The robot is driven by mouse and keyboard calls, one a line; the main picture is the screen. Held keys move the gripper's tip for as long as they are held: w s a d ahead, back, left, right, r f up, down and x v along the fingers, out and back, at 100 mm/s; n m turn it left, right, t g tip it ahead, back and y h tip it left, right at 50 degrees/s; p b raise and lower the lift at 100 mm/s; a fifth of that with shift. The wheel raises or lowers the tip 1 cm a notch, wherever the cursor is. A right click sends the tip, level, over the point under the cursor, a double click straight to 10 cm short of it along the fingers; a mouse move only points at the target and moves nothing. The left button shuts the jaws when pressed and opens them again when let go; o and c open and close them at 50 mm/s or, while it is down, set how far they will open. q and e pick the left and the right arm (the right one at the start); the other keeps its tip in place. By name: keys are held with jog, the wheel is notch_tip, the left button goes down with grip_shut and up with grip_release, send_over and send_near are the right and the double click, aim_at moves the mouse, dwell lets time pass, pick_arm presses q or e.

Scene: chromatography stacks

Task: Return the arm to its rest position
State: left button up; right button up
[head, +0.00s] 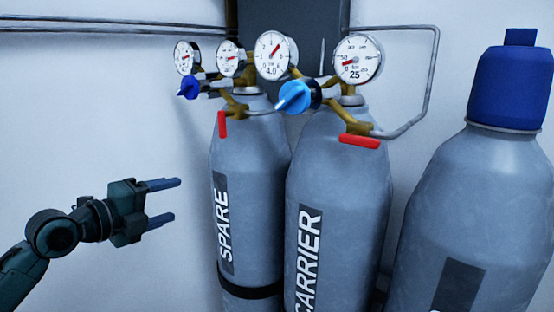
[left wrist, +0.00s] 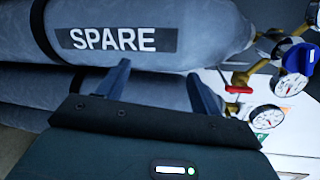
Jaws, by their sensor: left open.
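My left gripper (head: 162,202) is open and empty, held in the air left of the SPARE cylinder (head: 250,160). Its two fingers point right toward that cylinder, with a gap between them and it. In the left wrist view the open fingers (left wrist: 160,85) show below the SPARE label, with nothing between them. The CARRIER cylinder (head: 345,190) stands right of the SPARE one. My right gripper is in neither view.
Gauges (head: 276,55), a dark blue knob (head: 188,88) and a light blue knob (head: 294,97) sit above the cylinders. Red levers (head: 222,124) mark the valves. A blue-capped cylinder (head: 480,200) stands at right. Room is free left of the SPARE cylinder, before the white wall (head: 90,110).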

pick_arm(q)
jog(key=s+d+f+n+y+p, duration=0.1)
jog(key=s+d+f+n, duration=0.2)
jog(key=f, duration=0.4)
jog(key=s+d+f+n+y, duration=0.1)
jog(key=s+f+n, duration=0.2)
jog(key=f+n, duration=0.3)
jog(key=s+d+f+n+p, duration=0.1)
jog(key=s+d+f+n, duration=0.2)
jog(key=f, duration=0.6)
jog(key=s+f+n+g+y+p, duration=0.1)
jog(key=s+f+n, duration=0.4)
jog(key=s, duration=0.4)
jog(key=s+d+f+n+g+y+p, duration=0.1)
jog(key=s+f+n+y, duration=0.1)
jog(key=s+f+n, duration=0.3)
jog(key=s+n, duration=0.2)
jog(key=s, duration=0.2)
jog(key=shift+s+d+f+n+g+y, duration=0.3)
jog(key=shift+f, duration=0.1)
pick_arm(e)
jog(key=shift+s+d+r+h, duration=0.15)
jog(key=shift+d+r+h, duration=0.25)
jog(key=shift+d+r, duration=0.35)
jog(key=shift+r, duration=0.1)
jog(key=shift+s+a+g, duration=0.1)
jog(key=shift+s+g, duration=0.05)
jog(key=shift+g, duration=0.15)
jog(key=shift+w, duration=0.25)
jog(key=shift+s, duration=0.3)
